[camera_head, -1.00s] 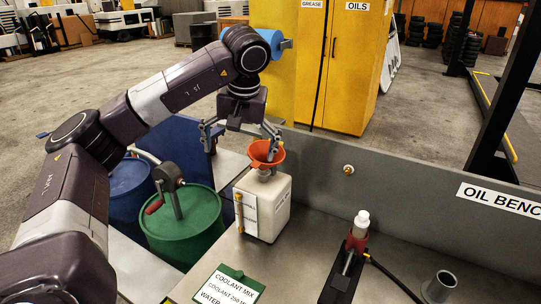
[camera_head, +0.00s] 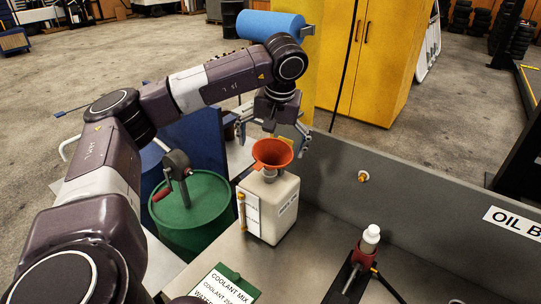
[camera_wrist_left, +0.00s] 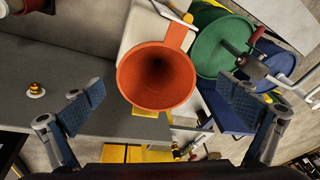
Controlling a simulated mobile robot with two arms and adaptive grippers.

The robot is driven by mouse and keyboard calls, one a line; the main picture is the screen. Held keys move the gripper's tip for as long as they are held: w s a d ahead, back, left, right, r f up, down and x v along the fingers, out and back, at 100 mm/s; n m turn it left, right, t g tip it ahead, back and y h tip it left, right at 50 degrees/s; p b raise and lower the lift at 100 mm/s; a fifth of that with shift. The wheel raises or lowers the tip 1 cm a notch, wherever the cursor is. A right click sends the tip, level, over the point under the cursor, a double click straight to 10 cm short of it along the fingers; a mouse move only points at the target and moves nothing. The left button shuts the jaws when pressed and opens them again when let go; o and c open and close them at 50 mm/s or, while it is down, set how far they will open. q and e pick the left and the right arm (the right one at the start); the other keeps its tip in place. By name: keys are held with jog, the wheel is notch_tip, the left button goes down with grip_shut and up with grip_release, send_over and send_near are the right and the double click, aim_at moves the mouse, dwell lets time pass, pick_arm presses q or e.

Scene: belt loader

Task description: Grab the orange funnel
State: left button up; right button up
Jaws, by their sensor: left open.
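The orange funnel (camera_head: 272,153) stands upright in the neck of a white jug (camera_head: 268,207) on the steel bench. My left gripper (camera_head: 273,141) is open, with its fingers spread above and a little behind the funnel. In the left wrist view the funnel (camera_wrist_left: 156,77) shows its wide mouth and a flat tab, seen from above. The two blue-padded fingers (camera_wrist_left: 165,108) are on either side of it and apart from it. The funnel's lower end is hidden in the jug. My right gripper does not show.
A green drum (camera_head: 192,213) with a hand pump is left of the jug. A red-collared bottle (camera_head: 368,245) stands to the right, and a coolant sign (camera_head: 225,284) in front. The grey bench back panel (camera_head: 420,200) runs behind the jug.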

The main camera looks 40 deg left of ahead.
aim_at(272, 154)
pick_arm(q)
jog(key=f, duration=0.1)
jog(key=w+f, duration=0.1)
jog(key=shift+a+f+p, duration=0.25)
jog(key=shift+f+p, duration=0.05)
jog(key=shift+w+f, duration=0.15)
jog(key=shift+f, duration=0.25)
jog(key=shift+r, duration=0.1)
jog(key=c, duration=1.2)
jog(key=shift+c, duration=0.2)
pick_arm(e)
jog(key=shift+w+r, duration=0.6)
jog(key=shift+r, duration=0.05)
